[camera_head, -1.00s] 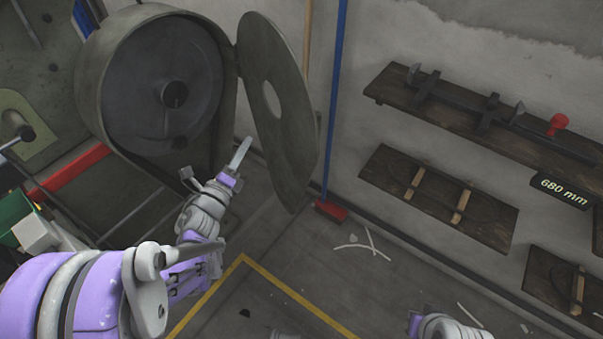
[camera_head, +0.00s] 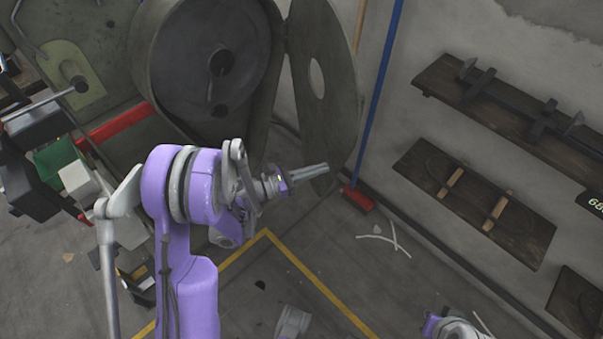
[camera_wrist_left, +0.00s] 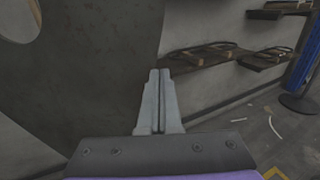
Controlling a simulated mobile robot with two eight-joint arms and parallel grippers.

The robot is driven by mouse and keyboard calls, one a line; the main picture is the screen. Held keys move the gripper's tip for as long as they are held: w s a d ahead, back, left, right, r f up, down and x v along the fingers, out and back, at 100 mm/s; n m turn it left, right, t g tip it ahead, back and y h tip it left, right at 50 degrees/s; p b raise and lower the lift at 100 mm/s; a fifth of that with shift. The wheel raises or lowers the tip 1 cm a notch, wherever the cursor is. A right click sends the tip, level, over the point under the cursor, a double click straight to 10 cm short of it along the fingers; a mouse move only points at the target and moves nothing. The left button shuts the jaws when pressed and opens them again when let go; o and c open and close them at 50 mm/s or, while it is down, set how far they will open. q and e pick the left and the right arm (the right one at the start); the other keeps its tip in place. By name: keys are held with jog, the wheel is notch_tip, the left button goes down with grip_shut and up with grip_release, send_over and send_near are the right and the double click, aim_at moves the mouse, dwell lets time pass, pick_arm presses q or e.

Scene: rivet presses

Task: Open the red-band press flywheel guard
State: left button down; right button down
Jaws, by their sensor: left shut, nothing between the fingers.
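The press flywheel (camera_head: 213,60) is a dark disc in a grey round housing (camera_head: 150,65). Its guard (camera_head: 325,110), a long grey plate with a round hole, stands swung out from the housing on its right side. A red band (camera_head: 120,123) runs on the press below left of the flywheel. My left gripper (camera_head: 326,168) is shut and empty, in front of the guard's lower end. In the left wrist view the guard (camera_wrist_left: 85,70) fills the left, and my shut fingers (camera_wrist_left: 160,76) overlap its edge; I cannot tell whether they touch it.
A red-headed broom with a blue handle (camera_head: 380,85) leans on the wall right of the guard. Wooden shelves (camera_head: 470,195) line the wall. Bins, one green (camera_head: 55,160), stand at the left. Yellow floor lines (camera_head: 315,280) mark fairly clear floor. Part of my right arm shows at the bottom right.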

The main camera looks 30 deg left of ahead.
aim_at(347, 160)
pick_arm(q)
jog(key=x, duration=0.5)
jog(key=shift+w+d, duration=0.25)
jog(key=w+d+n+t+y, duration=0.2)
jog(key=w+d+n+y, duration=0.1)
jog(key=w+d, duration=0.8)
jog(key=w+y, duration=0.1)
jog(key=w, duration=0.3)
jog(key=shift+w+r+t, duration=0.15)
jog(key=shift+r+t, duration=0.05)
jog(key=shift+t, duration=0.2)
